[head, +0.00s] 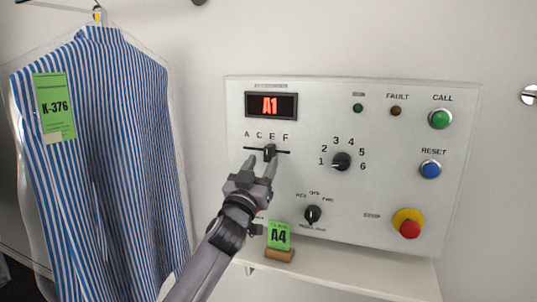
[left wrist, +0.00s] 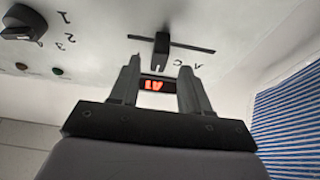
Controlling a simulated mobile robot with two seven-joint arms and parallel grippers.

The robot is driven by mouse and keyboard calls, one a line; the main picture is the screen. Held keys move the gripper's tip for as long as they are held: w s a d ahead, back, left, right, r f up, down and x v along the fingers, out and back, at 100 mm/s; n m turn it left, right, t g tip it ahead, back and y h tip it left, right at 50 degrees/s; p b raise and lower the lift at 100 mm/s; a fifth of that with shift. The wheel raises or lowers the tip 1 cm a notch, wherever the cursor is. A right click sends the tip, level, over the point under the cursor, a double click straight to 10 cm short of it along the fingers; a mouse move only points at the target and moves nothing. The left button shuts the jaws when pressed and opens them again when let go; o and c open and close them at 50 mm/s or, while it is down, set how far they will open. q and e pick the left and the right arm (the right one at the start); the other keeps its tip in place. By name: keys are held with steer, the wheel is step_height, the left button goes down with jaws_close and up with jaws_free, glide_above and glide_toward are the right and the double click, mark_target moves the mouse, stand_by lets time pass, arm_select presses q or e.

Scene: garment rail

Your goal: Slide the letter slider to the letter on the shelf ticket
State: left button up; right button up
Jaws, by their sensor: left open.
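The letter slider's dark knob (head: 269,151) sits in a horizontal slot on the panel, at about the letter E in the row A, C, E, F. It also shows in the left wrist view (left wrist: 161,48), just beyond and between the fingertips. The shelf ticket (head: 279,236) is green, reads A4 and stands in a wooden block. The red display (head: 270,105) reads A1. My left gripper (head: 261,163) is open and empty, with its fingertips close to the knob; I cannot tell whether they touch it. My right gripper is out of view.
A rotary number dial (head: 341,161) points at about 1. A mode knob (head: 313,215) sits below. Green CALL (head: 440,118), blue RESET (head: 430,169) and red stop (head: 409,224) buttons line the right side. A bagged striped shirt (head: 95,160), tagged K-376, hangs left.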

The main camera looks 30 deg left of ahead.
mark_target(267, 156)
arm_select(q)
steer(key=shift+p+x, duration=0.3)
steer(key=shift+x, duration=1.65)
steer(key=shift+d, duration=0.1)
steer(key=shift+f, duration=0.1)
jaws_close()
